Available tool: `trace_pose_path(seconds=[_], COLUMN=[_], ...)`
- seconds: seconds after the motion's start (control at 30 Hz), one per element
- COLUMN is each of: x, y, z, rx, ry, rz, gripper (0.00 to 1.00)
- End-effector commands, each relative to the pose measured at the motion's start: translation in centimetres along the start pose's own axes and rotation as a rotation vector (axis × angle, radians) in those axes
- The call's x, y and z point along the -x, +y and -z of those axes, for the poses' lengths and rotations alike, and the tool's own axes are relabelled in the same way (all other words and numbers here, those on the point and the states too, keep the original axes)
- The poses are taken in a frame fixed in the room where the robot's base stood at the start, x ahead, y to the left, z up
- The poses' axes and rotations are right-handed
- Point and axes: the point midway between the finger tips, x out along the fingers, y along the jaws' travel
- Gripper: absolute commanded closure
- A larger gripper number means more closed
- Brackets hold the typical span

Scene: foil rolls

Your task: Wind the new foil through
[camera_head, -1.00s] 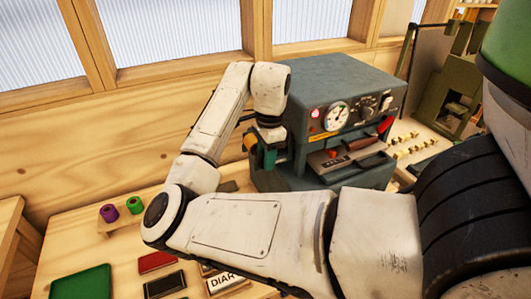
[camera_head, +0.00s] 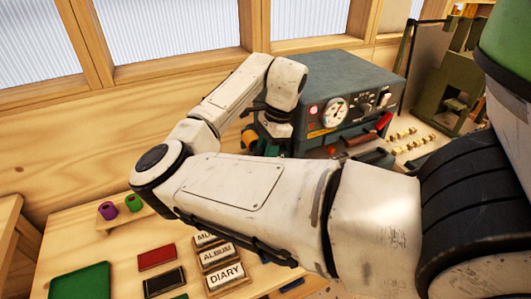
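The grey foil machine (camera_head: 352,80) stands at the back of the bench, with a dial, knobs and a red-handled lever on its front. An orange-brown roll end (camera_head: 249,138) shows at its left side. My gripper is at that left side, close to the roll. My wrist and forearm cover most of this area, so the fingers and anything between them cannot be made out. A purple foil roll (camera_head: 107,210) and a green foil roll (camera_head: 133,203) stand on a small wooden holder (camera_head: 117,223) at the left.
A red block (camera_head: 156,256), a black block (camera_head: 164,281) and a green mat (camera_head: 80,281) lie at the front left. Labelled blocks, including ALBUM (camera_head: 217,255) and DIARY (camera_head: 227,275), lie beside them. Small brass pieces (camera_head: 413,140) lie right of the machine. My arm crosses in front.

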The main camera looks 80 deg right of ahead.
Motion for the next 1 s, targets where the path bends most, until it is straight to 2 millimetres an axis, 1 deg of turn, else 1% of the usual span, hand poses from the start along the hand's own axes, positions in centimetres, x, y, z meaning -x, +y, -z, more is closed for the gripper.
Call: trace_pose_path(seconds=[0.03, 0.17, 0.4, 0.53, 0.67, 0.9, 1.0], x=[0.0, 0.0, 0.0, 0.7, 2.5, 7.0, 8.6], y=[0.0, 0.0, 0.0, 0.0, -0.1, -0.1, -0.1], z=[0.0, 0.0, 0.0, 0.0, 0.0, 0.0, 0.0], rx=[0.000, 0.000, -0.001, -0.002, -0.002, -0.002, 0.000], ry=[0.000, 0.000, 0.000, 0.000, -0.003, -0.003, -0.002], rz=[0.000, -0.001, -0.001, 0.000, 0.004, 0.004, 0.003], gripper=[0.61, 0.49, 0.49, 0.49, 0.49, 0.49, 0.49])
